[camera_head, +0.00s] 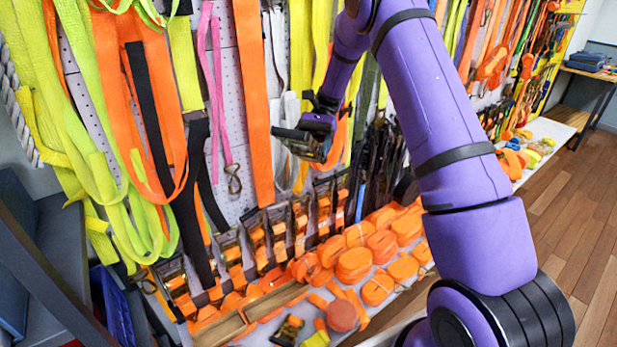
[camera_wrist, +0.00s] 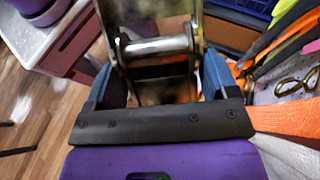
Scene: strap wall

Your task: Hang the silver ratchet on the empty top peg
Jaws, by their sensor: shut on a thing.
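My gripper (camera_head: 318,122) is in front of the strap wall, near the middle of the head view. In the wrist view its two blue fingers (camera_wrist: 156,85) are shut on the silver ratchet (camera_wrist: 158,47), a metal frame with a shiny cross bar. In the head view the ratchet (camera_head: 298,138) shows as a small dark shape at the gripper's end, clear of the shelf. I cannot make out the empty top peg; straps and my arm cover much of the wall.
Orange and yellow-green straps (camera_head: 258,100) hang close to the left of my gripper. A pink strap with a hook (camera_head: 233,180) hangs farther left. Below, a shelf holds several rolled orange straps (camera_head: 354,264) and a row of standing ratchets (camera_head: 300,222). Open wooden floor (camera_head: 570,215) lies to the right.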

